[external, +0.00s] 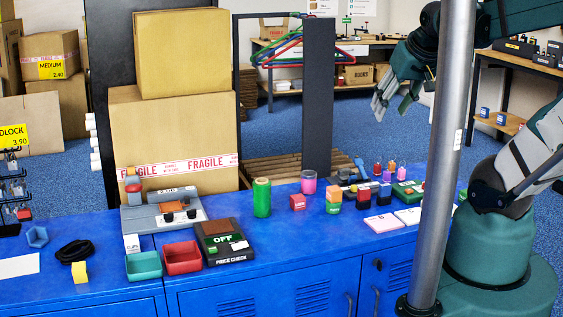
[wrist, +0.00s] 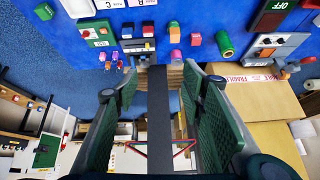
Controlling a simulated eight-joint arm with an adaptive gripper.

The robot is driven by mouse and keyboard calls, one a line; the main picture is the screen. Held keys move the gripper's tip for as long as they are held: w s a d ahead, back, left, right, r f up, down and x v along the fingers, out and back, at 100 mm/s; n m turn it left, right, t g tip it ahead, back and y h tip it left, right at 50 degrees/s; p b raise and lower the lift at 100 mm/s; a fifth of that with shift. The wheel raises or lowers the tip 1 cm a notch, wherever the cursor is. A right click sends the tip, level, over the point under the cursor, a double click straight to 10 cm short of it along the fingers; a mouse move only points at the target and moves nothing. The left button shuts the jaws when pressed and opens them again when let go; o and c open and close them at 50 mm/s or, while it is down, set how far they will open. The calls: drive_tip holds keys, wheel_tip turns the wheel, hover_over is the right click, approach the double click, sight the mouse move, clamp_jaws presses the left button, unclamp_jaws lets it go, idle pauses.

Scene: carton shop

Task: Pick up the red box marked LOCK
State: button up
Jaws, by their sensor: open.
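A small red box (external: 297,202) with a pale marking too small to read stands on the blue counter, between the green cylinder and an orange-and-green box; it looks like the LOCK box. It also shows near the top of the wrist view (wrist: 196,39). Another red-topped block (external: 363,195) stands further right, its marking also unreadable. My gripper (external: 392,98) is raised in the air right of and beyond the counter items, well apart from the red box. In the wrist view my gripper (wrist: 160,80) has its two green-padded fingers spread with nothing held between them.
A green cylinder (external: 262,198) and a pink cup (external: 308,182) stand close to the red box. An orange-and-green box (external: 333,201) is on its right. A grey metal pole (external: 450,150) rises in front of my arm. Large cartons (external: 172,135) stand at the left.

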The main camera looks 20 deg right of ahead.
drive_tip(key=w+a+f+m+g, duration=0.2)
drive_tip(key=w+a+m, duration=0.15)
drive_tip(key=w, duration=0.35)
drive_tip(key=m+g+b, duration=0.4)
drive_tip(key=m+g, duration=0.1)
drive_tip(key=m, duration=0.8)
hover_over(298, 196)
drive_tip(key=f, duration=2.5)
drive_tip(key=shift+s+d, duration=0.15)
drive_tip(key=shift+s, duration=0.05)
drive_tip(key=shift+w+a+f+m, duration=0.1)
drive_tip(key=shift+a+f+m, duration=0.15)
drive_tip(key=shift+f, duration=0.35)
drive_tip(key=shift+f, duration=1.3)
